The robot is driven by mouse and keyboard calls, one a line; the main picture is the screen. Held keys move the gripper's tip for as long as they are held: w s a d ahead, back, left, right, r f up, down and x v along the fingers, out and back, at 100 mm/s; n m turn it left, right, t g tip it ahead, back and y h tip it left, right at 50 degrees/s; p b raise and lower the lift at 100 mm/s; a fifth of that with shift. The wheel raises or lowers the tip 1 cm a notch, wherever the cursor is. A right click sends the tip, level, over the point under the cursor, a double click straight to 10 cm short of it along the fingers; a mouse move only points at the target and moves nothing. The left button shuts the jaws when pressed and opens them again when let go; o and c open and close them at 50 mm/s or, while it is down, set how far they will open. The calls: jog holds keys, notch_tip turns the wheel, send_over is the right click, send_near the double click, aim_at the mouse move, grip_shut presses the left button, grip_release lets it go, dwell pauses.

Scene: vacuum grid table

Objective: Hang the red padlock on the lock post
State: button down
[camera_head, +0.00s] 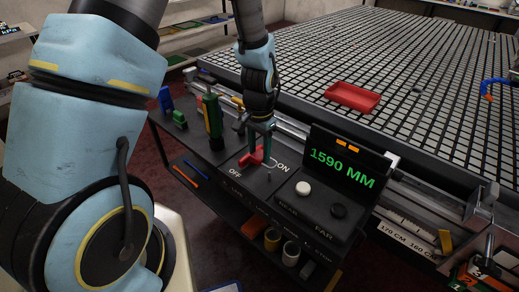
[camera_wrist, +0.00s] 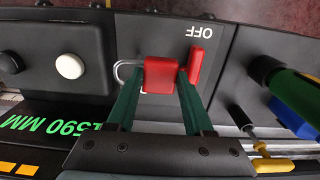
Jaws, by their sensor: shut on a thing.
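The red padlock (camera_wrist: 161,76) sits between my gripper's green fingertips (camera_wrist: 160,78) in the wrist view, and my gripper is shut on it. Its pale shackle (camera_wrist: 124,72) points left, toward the white button. A red handle (camera_wrist: 197,60) stands just right of the right fingertip, beside the OFF label. In the head view, my gripper (camera_head: 261,140) is low over the black control panel, and its fingers partly cover the padlock; the shackle (camera_head: 281,164) shows near the ON label. A small grey peg (camera_head: 268,178), perhaps the lock post, stands just below; I cannot tell whether the shackle touches it.
The panel has a white button (camera_head: 303,188), a dark button (camera_head: 338,211) and a display (camera_head: 342,167) reading 1590 MM. A red tray (camera_head: 352,97) lies on the grid table (camera_head: 430,60) behind.

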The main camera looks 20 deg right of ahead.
jog(key=shift+f+b, duration=1.85)
jog(key=shift+f, duration=1.05)
jog(key=shift+c, duration=1.1)
grip_release()
jog(key=shift+s+d, duration=0.1)
jog(key=shift+s, duration=0.05)
jog(key=shift+r, duration=0.1)
jog(key=shift+d+r, duration=0.1)
jog(key=shift+r, duration=0.25)
jog(key=r, duration=0.6)
jog(key=r+b, duration=0.1)
jog(key=r, duration=0.3)
jog(key=shift+w+a, duration=0.2)
jog(key=shift+a, duration=0.05)
